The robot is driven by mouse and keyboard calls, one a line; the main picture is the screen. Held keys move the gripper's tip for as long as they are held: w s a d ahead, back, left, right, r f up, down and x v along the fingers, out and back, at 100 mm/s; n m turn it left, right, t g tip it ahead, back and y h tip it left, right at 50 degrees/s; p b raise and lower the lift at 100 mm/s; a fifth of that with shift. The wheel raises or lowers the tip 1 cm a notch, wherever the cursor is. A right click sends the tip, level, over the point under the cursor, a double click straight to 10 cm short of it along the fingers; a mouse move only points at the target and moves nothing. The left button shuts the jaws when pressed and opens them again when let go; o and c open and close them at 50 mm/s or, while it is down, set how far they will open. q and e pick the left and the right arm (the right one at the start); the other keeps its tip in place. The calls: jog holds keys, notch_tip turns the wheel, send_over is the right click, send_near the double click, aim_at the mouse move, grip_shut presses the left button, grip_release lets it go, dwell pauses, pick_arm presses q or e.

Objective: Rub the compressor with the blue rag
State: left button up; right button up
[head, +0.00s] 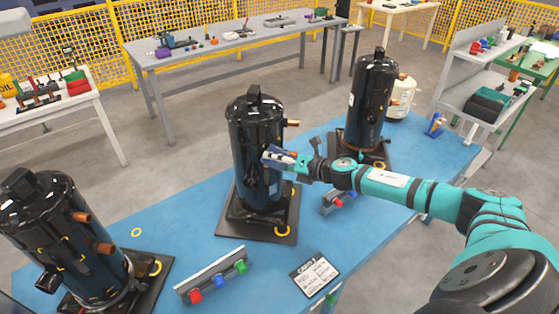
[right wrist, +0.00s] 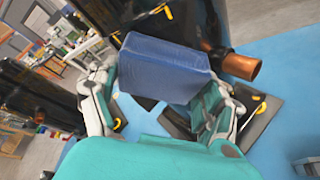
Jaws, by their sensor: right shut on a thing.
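Several black compressors with copper pipe stubs stand on a blue table. The middle compressor (head: 256,130) stands upright on its black base plate. My right gripper (head: 285,161) is shut on the blue rag (head: 272,156) at the front right side of this compressor. The rag shows as a blue block between both fingers in the right wrist view (right wrist: 165,68). It appears to be against or very near the black surface; I cannot tell if it touches. My left gripper is not in view.
Other compressors stand at the front left (head: 62,235) and back right (head: 370,100). A button bar (head: 212,275) and a label card (head: 314,275) lie at the table's (head: 190,232) front. A copper pipe (right wrist: 242,66) sticks out close to the rag.

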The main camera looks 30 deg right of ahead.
notch_tip(320, 180, up, 3)
jog(key=shift+s+f+p, duration=0.1)
jog(key=shift+f+p, duration=0.05)
jog(key=shift+p, duration=0.8)
jog(key=shift+w+f+b, duration=0.2)
jog(key=shift+f+b, duration=1.5)
jog(key=shift+f, duration=0.35)
jog(key=shift+s+f+b, duration=0.2)
jog(key=shift+s+b, duration=0.1)
jog(key=shift+s, duration=0.55)
jog(key=shift+s+d+r+b, duration=0.15)
jog(key=shift+s+b, duration=0.25)
jog(key=shift+s, duration=0.6)
jog(key=shift+s+d+r+b, duration=0.1)
jog(key=shift+s+b, duration=0.3)
jog(key=shift+s, duration=0.6)
